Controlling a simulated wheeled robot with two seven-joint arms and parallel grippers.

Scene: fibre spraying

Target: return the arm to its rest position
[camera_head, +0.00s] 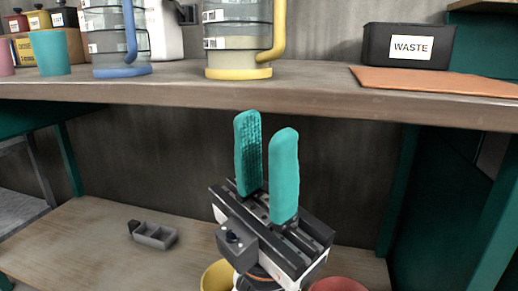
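My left gripper (266,124) is in the middle of the head view, in front of the upper shelf's front edge and above the lower shelf. Its two teal fingers point up and stand apart with nothing between them, so it is open and empty. Its dark body hides part of the lower shelf. The rest of the arm is mostly below the picture. My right gripper is not in view.
The upper shelf (330,105) holds clear containers with blue (122,71) and yellow (238,73) bases, a teal cup (53,53), an orange board (430,80) and a black WASTE bin (408,46). The lower shelf (75,245) holds a small grey tray (153,236), with yellow (213,278) and red (338,285) rims near the gripper.

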